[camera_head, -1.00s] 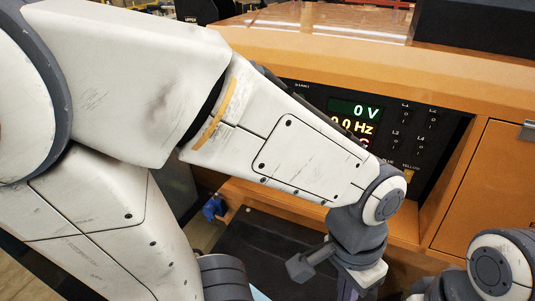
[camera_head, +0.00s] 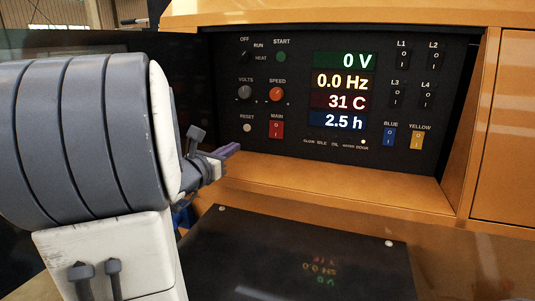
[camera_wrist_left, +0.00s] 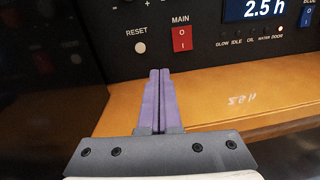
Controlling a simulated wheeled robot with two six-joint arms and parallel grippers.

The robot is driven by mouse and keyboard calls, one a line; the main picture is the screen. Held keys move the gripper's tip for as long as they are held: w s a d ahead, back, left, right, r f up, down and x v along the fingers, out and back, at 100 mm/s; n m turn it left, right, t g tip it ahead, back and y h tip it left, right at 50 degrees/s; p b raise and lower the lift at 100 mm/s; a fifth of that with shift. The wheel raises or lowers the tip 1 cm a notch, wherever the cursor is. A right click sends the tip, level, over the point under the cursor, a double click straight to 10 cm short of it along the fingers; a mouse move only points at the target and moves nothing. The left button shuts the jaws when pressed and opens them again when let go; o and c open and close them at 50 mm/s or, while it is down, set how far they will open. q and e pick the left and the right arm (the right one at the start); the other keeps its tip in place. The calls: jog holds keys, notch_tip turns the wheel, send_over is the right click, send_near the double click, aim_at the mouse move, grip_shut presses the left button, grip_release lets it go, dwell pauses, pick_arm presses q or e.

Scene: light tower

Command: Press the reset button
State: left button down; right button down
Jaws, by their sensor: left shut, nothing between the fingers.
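The reset button (camera_head: 247,128) is a small, round, whitish button under the label RESET, at the lower left of the black control panel (camera_head: 300,145). It also shows in the left wrist view (camera_wrist_left: 140,48), ahead of and slightly left of the fingertips. My left gripper (camera_head: 232,150) is shut and empty, its purple fingers together, below and a little left of the button in the head view. In the left wrist view its fingertips (camera_wrist_left: 160,72) point at the panel just below the button, and I see no contact. My right gripper is not in view.
The red MAIN switch (camera_head: 276,129) sits just right of the button. The orange SPEED knob (camera_head: 277,94) and the VOLTS knob (camera_head: 244,93) are above. A wooden ledge (camera_head: 300,180) runs below the panel. A dark glossy plate (camera_head: 290,255) lies in front.

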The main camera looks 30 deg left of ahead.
aim_at(247, 128)
pick_arm(q)
jog(key=shift+s+a+f+n+y, duration=0.1)
jog(key=shift+s+a+n+y, duration=0.2)
jog(key=shift+a, duration=0.3)
jog(key=shift+s+a+f+n+y, duration=0.1)
jog(key=shift+s+a+n+y, duration=0.15)
jog(key=shift+a, duration=0.3)
jog(key=shift+s+a+r+n+y, duration=0.1)
jog(key=shift+a+r+n+y, duration=0.05)
jog(key=shift+a+n+y, duration=0.1)
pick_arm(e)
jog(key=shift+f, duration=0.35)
